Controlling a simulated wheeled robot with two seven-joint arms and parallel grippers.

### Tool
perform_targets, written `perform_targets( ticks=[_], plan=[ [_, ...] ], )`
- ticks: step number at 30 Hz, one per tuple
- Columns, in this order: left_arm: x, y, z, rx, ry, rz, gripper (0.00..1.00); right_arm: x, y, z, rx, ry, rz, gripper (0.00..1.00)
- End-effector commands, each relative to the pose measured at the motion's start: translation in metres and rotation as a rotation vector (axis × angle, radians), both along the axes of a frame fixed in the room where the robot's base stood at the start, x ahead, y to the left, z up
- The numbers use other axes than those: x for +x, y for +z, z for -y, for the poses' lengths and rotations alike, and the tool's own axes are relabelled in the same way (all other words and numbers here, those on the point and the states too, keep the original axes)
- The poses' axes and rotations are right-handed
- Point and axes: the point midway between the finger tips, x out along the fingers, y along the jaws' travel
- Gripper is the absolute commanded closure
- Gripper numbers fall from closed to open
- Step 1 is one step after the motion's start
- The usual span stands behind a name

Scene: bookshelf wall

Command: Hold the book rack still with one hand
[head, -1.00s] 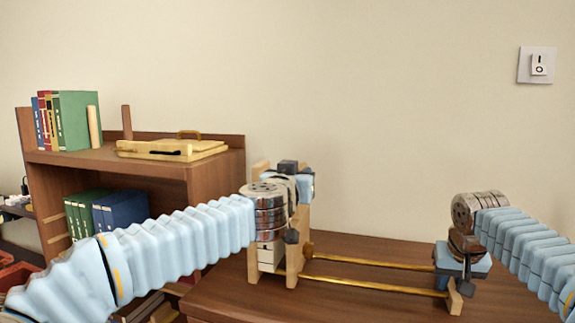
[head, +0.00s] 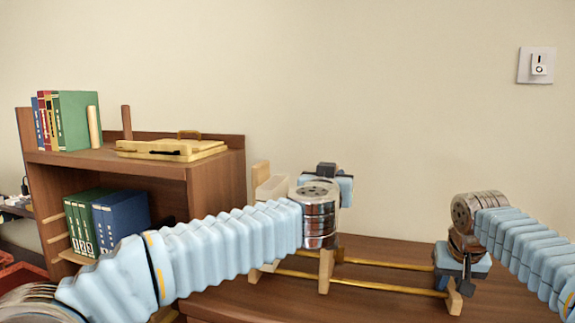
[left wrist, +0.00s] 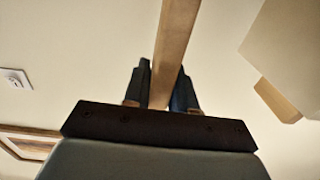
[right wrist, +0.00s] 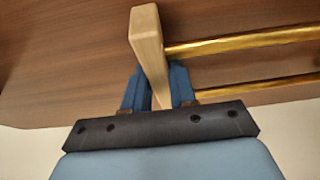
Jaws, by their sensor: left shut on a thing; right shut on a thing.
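The book rack stands on the brown desk, with two brass rails (head: 385,288) between wooden ends. My right gripper (head: 463,275) is shut on the rack's right wooden end (head: 454,299); this end (right wrist: 147,38) also shows between its fingers in the right wrist view. My left gripper (left wrist: 162,88) is shut on an upright wooden plate (left wrist: 177,35). In the head view this plate (head: 326,271) stands over the rails, left of their middle. The left wrist hides its upper part. The rack's left end (head: 260,174) shows behind pale, book-like things (head: 273,189).
A brown bookshelf (head: 215,170) stands at the left, with a yellow case (head: 170,151) and upright books (head: 78,120) on top. Blue binders (head: 121,213) stand on its lower shelf. The rails between the plate and right end are bare. A switch (head: 537,65) is on the wall.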

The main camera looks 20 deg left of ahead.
Motion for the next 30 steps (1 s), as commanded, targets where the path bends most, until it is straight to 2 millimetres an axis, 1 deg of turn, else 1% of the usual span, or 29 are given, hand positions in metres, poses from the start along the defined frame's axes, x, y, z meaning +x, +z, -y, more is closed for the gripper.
perform_targets(
  ticks=[1, 3, 21, 26, 27, 29, 30],
  plan=[
    [0.000, 0.000, 0.007, 0.000, -0.007, 0.000, 1.00, 0.000, 0.001, -0.002, 0.003, 0.003, 0.001, 1.00],
    [0.000, 0.000, 0.012, 0.000, -0.008, -0.001, 1.00, 0.000, 0.001, -0.002, 0.003, 0.003, 0.001, 1.00],
    [0.002, 0.000, 0.053, 0.000, -0.007, 0.000, 1.00, 0.000, 0.001, -0.003, 0.004, 0.004, 0.001, 1.00],
    [0.001, 0.001, 0.054, 0.000, -0.006, 0.001, 1.00, 0.000, 0.001, -0.002, 0.004, 0.004, 0.001, 1.00],
    [0.001, 0.001, 0.054, 0.000, -0.006, 0.001, 0.73, 0.000, 0.001, -0.002, 0.004, 0.004, 0.001, 1.00],
    [0.001, 0.000, 0.054, 0.000, -0.005, 0.001, 0.63, 0.000, 0.001, -0.002, 0.003, 0.003, 0.001, 1.00],
    [0.001, 0.000, 0.053, 0.000, -0.005, 0.001, 0.57, 0.000, 0.001, -0.002, 0.003, 0.003, 0.001, 1.00]
  ],
)
